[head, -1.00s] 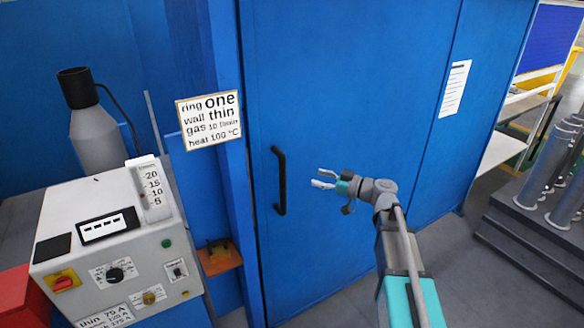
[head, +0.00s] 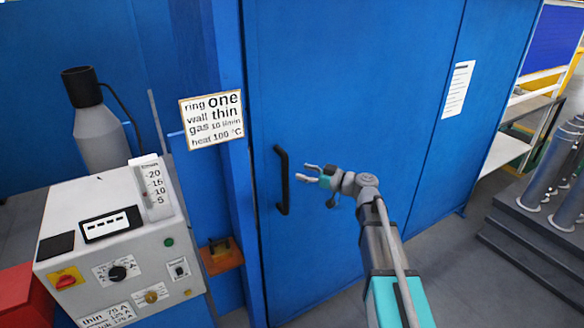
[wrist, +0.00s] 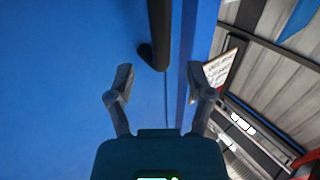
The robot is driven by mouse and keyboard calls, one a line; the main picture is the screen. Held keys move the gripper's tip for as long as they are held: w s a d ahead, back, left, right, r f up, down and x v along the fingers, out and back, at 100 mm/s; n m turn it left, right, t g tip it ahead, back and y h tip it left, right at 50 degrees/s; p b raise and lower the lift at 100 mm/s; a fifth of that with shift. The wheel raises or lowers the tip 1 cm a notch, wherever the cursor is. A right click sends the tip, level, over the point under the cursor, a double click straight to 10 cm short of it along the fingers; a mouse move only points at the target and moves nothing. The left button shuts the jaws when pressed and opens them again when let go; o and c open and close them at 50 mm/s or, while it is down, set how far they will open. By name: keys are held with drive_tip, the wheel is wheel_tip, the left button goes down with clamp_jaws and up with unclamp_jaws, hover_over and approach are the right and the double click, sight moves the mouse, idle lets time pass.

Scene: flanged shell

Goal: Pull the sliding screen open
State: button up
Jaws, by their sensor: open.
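The sliding screen (head: 355,110) is a tall flat blue panel with a black vertical bar handle (head: 282,180) near its left edge. My gripper (head: 305,173) is open and empty, just right of the handle in the head view, with its fingers pointing left toward it. In the wrist view the handle (wrist: 159,35) shows beyond the open fingertips (wrist: 160,82), with its end roughly between them. The fingers appear apart from the handle. The screen's left edge meets the blue frame, and I see no gap there.
A grey control box (head: 115,245) with a gas bottle (head: 98,130) behind it stands at the left. A printed sign (head: 211,120) hangs left of the screen. An orange bracket (head: 220,255) sits low on the frame. Dark steps with metal cylinders (head: 550,160) stand at the right.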

sight(285, 167)
drive_tip(key=shift+x, duration=3.5)
